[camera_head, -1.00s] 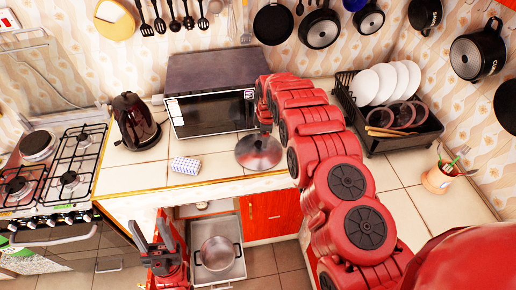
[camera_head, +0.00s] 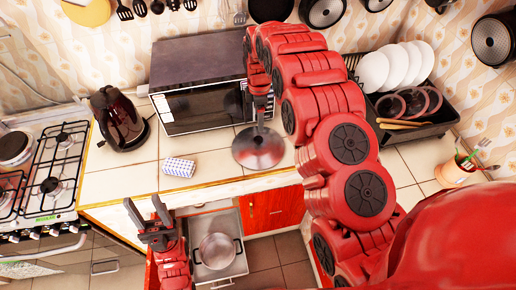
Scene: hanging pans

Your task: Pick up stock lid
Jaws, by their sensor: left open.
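The stock lid (camera_head: 257,150), round and shiny grey, is on or just above the tiled counter in front of the microwave's right side. My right arm reaches in from the right, and my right gripper (camera_head: 260,112) points down at the lid's top centre, where the handle is. The fingers are small and dark here; I cannot tell whether they hold the handle. My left gripper (camera_head: 145,210) is open and empty, low at the left, in front of the counter and apart from the lid. A metal pot (camera_head: 217,250) sits in the open drawer below.
The microwave (camera_head: 205,90) stands close behind the lid. A blue-and-white box (camera_head: 179,167) and a black kettle (camera_head: 119,118) are to the left. A dish rack (camera_head: 415,128) with plates is at right. The open drawer (camera_head: 236,268) juts out below the counter.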

